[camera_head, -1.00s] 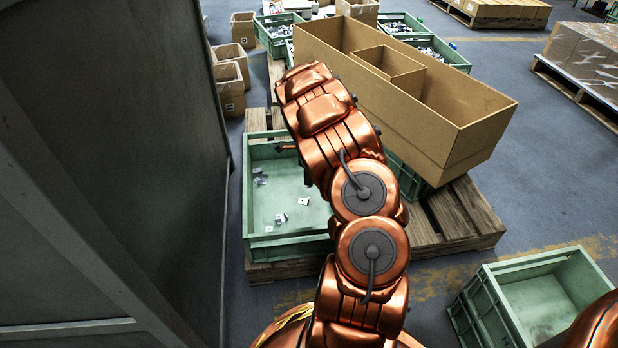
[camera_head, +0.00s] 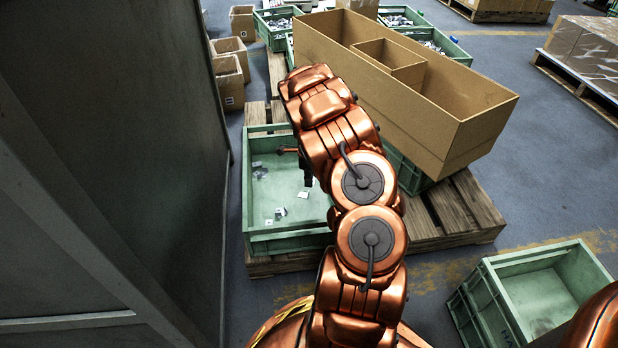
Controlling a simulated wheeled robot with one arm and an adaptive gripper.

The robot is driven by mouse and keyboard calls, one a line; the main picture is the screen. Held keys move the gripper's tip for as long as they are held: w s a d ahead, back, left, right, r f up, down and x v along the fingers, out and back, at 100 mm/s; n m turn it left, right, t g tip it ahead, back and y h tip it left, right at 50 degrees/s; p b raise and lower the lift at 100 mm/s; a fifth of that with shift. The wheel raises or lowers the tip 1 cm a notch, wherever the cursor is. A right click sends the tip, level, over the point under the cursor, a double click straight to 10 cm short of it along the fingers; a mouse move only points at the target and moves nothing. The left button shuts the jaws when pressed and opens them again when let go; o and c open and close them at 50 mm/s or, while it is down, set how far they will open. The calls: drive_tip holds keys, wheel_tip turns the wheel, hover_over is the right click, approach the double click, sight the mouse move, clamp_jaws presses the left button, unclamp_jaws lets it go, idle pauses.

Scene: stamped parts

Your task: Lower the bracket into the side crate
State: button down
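Small pale metal brackets (camera_head: 280,212) lie scattered on the floor of a green crate (camera_head: 290,243) left of my arm. An empty green crate (camera_head: 490,300) stands on the floor at the lower right, and it looks like the side crate. My copper arm reaches away over the left crate's right part. My gripper is mostly hidden behind the arm. Only a dark piece (camera_head: 307,177) that may belong to it shows below the arm's far end, over the left crate. I cannot see its fingertips or whether it holds a bracket.
A long cardboard box (camera_head: 430,125) with dividers sits beyond my arm, above the wooden pallet (camera_head: 465,212). A tall dark panel (camera_head: 130,130) closes off the left side. Open floor (camera_head: 545,150) lies to the right. More green crates and cartons stand at the back.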

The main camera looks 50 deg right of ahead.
drive_tip(key=b, duration=0.2)
hover_over(309, 213)
drive_tip(key=shift+f, duration=3.75)
drive_tip(key=shift+a+f+b, duration=0.1)
drive_tip(key=shift+f+b, duration=0.75)
drive_tip(key=shift+f, duration=0.65)
drive_tip(key=shift+f+b, duration=1.35)
drive_tip(key=shift+f, duration=1.15)
drive_tip(key=c, duration=1.2)
unclamp_jaws()
drive_tip(key=shift+c, duration=0.2)
